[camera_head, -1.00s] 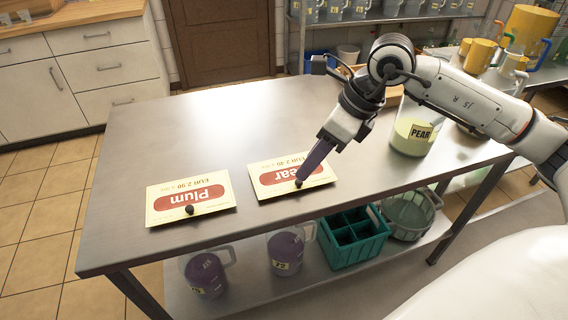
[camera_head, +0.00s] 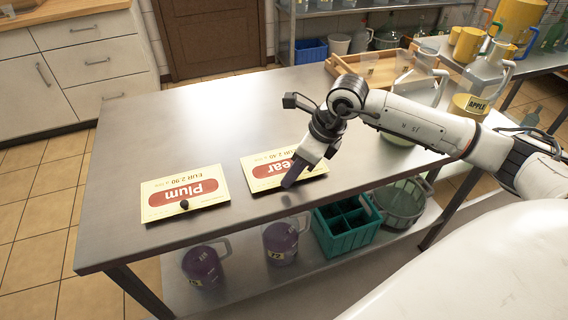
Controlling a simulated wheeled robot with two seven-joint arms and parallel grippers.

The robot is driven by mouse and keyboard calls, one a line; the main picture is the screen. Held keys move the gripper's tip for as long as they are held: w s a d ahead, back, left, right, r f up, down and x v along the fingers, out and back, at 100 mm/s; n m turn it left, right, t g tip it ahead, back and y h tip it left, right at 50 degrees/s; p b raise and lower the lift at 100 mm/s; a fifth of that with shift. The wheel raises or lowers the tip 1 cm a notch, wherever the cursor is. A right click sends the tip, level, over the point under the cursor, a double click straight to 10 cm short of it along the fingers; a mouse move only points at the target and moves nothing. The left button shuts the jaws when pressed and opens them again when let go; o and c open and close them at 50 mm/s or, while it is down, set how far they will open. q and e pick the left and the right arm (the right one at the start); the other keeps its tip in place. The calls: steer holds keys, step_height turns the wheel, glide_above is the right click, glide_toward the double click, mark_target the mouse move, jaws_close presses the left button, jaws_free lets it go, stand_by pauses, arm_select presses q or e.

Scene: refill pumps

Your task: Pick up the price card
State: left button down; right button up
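Two cream price cards with red labels lie on the steel table, their text upside down to me. The Plum card (camera_head: 160,212) is at the left with a black knob near its front edge. The Pear card (camera_head: 256,171) is to its right, partly covered by my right gripper (camera_head: 289,183). The dark fingers point down at the front of the Pear card, and its knob is hidden behind them. I cannot tell whether they are closed on it. The card appears flat on the table. My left gripper is not in view.
A wooden tray (camera_head: 345,68) stands at the back right of the steel table (camera_head: 200,120). A jug is partly hidden behind my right arm. A green crate (camera_head: 345,240) and purple jugs (camera_head: 203,265) are on the lower shelf. The table's left and back are clear.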

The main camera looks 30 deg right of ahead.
steer(key=shift+c, duration=0.3)
jaws_close()
steer(key=shift+r, duration=0.15)
step_height(320, 180, up, 15)
steer(key=p, duration=0.3)
stand_by(0.4)
stand_by(0.5)
